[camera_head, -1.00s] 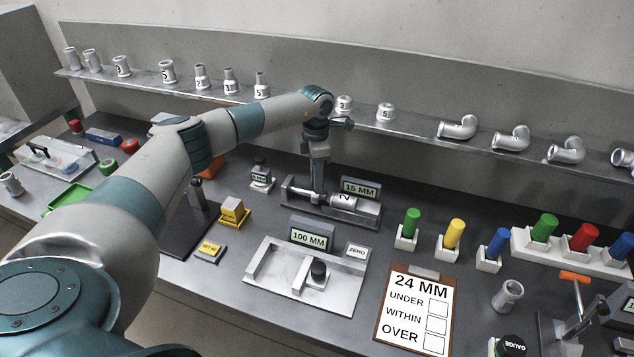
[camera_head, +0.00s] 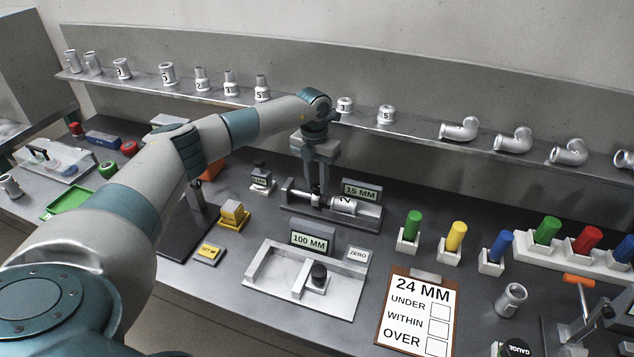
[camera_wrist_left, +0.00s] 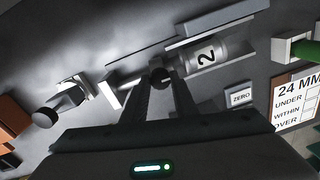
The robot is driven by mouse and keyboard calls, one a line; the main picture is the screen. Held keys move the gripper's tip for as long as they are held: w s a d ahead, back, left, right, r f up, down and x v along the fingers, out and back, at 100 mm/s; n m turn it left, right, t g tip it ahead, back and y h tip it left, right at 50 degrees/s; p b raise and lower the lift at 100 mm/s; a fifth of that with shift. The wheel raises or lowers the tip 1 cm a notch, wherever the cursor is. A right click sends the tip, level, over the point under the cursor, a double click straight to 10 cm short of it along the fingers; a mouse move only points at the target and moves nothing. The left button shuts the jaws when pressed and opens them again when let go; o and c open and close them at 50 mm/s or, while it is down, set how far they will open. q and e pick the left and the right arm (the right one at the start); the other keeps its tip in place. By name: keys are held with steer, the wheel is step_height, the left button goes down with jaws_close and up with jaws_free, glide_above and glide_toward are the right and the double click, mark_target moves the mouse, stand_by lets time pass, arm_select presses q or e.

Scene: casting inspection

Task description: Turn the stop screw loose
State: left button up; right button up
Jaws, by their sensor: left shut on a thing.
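The stop screw shows as a dark round knob (camera_wrist_left: 160,75) in the left wrist view, beside the casting. My left gripper (camera_head: 318,189) points straight down over the 15 MM fixture (camera_head: 362,216). In the left wrist view its two fingers (camera_wrist_left: 161,82) are shut on the stop screw from both sides. In the head view the fingers mostly hide the screw. A grey casting marked 2 (camera_head: 343,205) lies on its side in the fixture, just right of the fingers; it also shows in the left wrist view (camera_wrist_left: 207,54). My right gripper is not in view.
The 15 MM display (camera_head: 362,190) stands behind the fixture. In front are the 100 MM gauge (camera_head: 262,268), the ZERO plate (camera_head: 357,253) and a 24 MM clipboard (camera_head: 386,318). A yellow block (camera_head: 232,212) is to the left. Coloured pegs stand right; castings line the back shelf (camera_head: 300,104).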

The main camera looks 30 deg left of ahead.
mark_target(315, 185)
arm_select(q)
steer(key=shift+w+r, duration=0.1)
stand_by(0.4)
steer(key=o, duration=1)
steer(key=shift+o, duration=0.2)
steer(key=shift+r, duration=0.35)
step_height(315, 185, up, 17)
steer(key=b, duration=0.4)
steer(key=shift+a+f, duration=0.2)
steer(key=shift+a, duration=0.2)
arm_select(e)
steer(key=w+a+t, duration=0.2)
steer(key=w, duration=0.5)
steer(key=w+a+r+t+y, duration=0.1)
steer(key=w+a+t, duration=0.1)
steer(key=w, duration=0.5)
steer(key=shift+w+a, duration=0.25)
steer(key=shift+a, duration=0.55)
